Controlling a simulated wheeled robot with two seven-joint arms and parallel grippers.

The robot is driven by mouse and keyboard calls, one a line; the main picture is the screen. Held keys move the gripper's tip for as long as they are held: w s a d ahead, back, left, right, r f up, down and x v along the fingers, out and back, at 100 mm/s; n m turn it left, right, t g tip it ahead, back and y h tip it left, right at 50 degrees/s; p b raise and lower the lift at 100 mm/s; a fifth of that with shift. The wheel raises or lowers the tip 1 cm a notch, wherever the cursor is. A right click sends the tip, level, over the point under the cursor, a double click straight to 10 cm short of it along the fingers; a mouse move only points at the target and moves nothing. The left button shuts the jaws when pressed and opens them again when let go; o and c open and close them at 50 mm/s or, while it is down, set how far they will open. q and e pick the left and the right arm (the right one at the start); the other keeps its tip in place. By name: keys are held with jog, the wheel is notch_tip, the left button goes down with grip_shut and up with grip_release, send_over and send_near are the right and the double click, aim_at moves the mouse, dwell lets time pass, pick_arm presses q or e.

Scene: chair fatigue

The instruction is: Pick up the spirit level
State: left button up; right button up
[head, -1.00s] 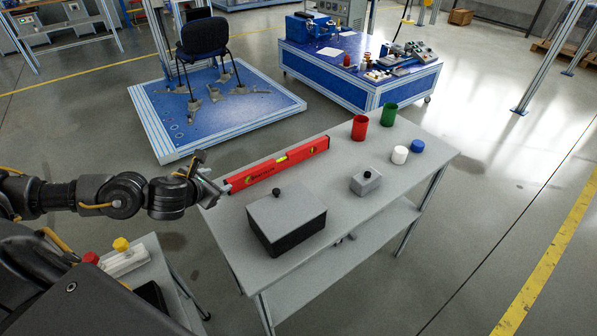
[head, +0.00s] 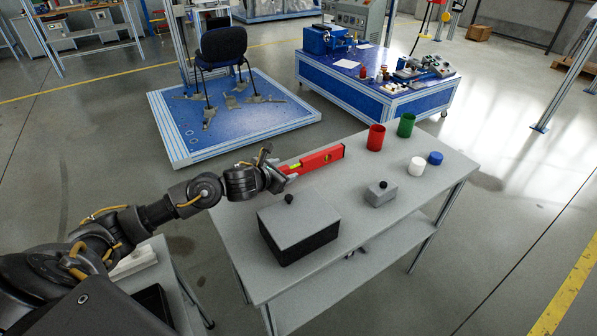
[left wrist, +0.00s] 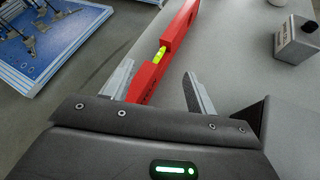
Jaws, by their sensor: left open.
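The red spirit level (head: 322,158) stands on its long edge along the far side of the grey table. Its left part is hidden behind my left gripper (head: 287,170) in the head view. In the left wrist view the level (left wrist: 166,55), with a yellow-green vial, runs away from me. The left gripper (left wrist: 158,85) is open there, with the level between its two fingers, closer to the left finger. I cannot tell whether a finger touches it. My right gripper is not in view.
On the grey table (head: 350,222) are a large grey box with a black knob (head: 300,225), a small grey block (head: 381,193), a red cup (head: 376,137), a green cup (head: 406,125), and white (head: 416,166) and blue (head: 435,158) pieces. A chair (head: 223,55) stands on a blue platform beyond.

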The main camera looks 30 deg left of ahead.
aim_at(293, 166)
pick_arm(q)
jog(key=shift+w+f, duration=0.25)
jog(key=shift+w, duration=0.45)
jog(key=p+x, duration=0.1)
jog(key=x, duration=0.2)
jog(key=shift+w+d, duration=0.1)
jog(key=shift+w, duration=0.25)
jog(key=shift+w+f, duration=0.4)
jog(key=shift+w, duration=0.05)
jog(key=shift+r, duration=0.1)
grip_shut()
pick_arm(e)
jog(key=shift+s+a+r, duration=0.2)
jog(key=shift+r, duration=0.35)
